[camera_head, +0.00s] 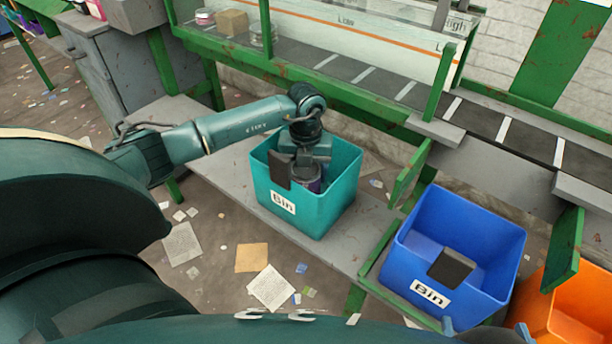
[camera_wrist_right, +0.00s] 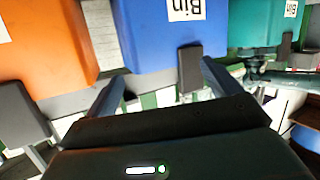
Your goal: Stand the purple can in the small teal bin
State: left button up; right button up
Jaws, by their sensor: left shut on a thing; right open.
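The purple can (camera_head: 314,187) is inside the small teal bin (camera_head: 330,212). It looks upright, with only part of its side showing. My left gripper (camera_head: 304,172) reaches down into the bin from above and is shut on the can. Whether the can touches the bin floor is hidden by the front wall. The teal bin also shows at the upper right of the right wrist view (camera_wrist_right: 256,22). My right gripper (camera_wrist_right: 160,78) is open and empty, below the blue bin in the right wrist view; its fingertips just show at the bottom of the head view.
A blue bin (camera_head: 412,262) and an orange bin (camera_head: 575,330) stand right of the teal bin. Black tabs sit on the teal and blue front rims. Green posts (camera_head: 443,82) and the belt (camera_head: 385,84) run behind. Papers litter the floor.

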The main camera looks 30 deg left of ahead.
pick_arm(q)
jog(key=shift+f, duration=0.4)
jog(key=shift+f, duration=0.2)
jog(key=o, duration=1)
pick_arm(e)
jog(key=shift+w, duration=0.1)
pick_arm(q)
notch_tip(320, 180, up, 12)
jog(key=p, duration=0.2)
jog(key=shift+f+p, duration=0.1)
jog(key=shift+p, duration=0.25)
jog(key=shift+r, duration=0.35)
pick_arm(e)
jog(key=shift+s+d+r+m, duration=0.2)
jog(key=shift+d+r, duration=0.05)
jog(key=shift+r, duration=0.25)
jog(key=shift+s+d+r+m, duration=0.2)
jog(key=shift+r, duration=0.25)
